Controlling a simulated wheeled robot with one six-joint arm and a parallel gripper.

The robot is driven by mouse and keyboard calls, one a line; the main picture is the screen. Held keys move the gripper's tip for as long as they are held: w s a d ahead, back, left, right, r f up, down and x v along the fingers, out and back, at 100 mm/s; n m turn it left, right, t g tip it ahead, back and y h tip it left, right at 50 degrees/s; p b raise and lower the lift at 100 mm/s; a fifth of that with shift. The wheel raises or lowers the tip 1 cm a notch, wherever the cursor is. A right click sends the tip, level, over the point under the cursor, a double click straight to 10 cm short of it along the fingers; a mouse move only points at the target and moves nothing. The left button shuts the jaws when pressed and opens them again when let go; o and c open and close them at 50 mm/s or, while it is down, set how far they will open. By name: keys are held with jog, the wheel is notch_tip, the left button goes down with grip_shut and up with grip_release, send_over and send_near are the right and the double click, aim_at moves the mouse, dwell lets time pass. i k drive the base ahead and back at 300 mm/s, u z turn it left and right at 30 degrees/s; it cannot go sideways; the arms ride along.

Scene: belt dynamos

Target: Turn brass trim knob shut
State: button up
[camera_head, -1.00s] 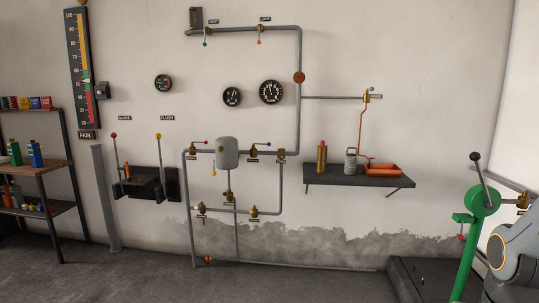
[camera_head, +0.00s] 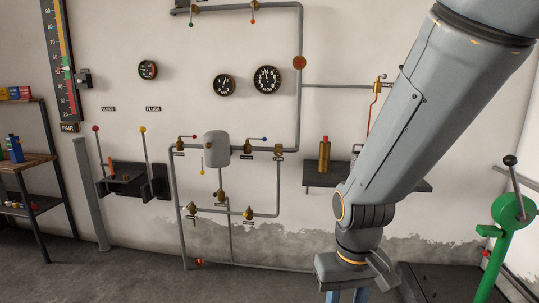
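Several small brass fittings sit on the grey pipework on the wall. One brass fitting (camera_head: 279,150) is at the right pipe junction, and another brass valve (camera_head: 248,213) is on the lower pipe. A further brass fitting (camera_head: 380,80) is at the end of the upper right pipe. I cannot tell which of them is the trim knob; the labels are too small to read. My gripper (camera_head: 347,293) points down at the bottom edge, in front of the floor and right of the pipework, appearing apart from all fittings. Its fingertips are cut off by the frame.
A grey tank (camera_head: 216,149) and dark gauges (camera_head: 267,80) are on the wall. My arm hides much of the dark shelf (camera_head: 321,173), which bears a brass cylinder (camera_head: 325,155). A green lever stand (camera_head: 507,215) is at right. The floor before the pipes is clear.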

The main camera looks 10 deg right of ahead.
aim_at(277, 152)
jog(key=u, duration=0.8)
jog(key=i, duration=1.85)
jog(key=z, duration=0.75)
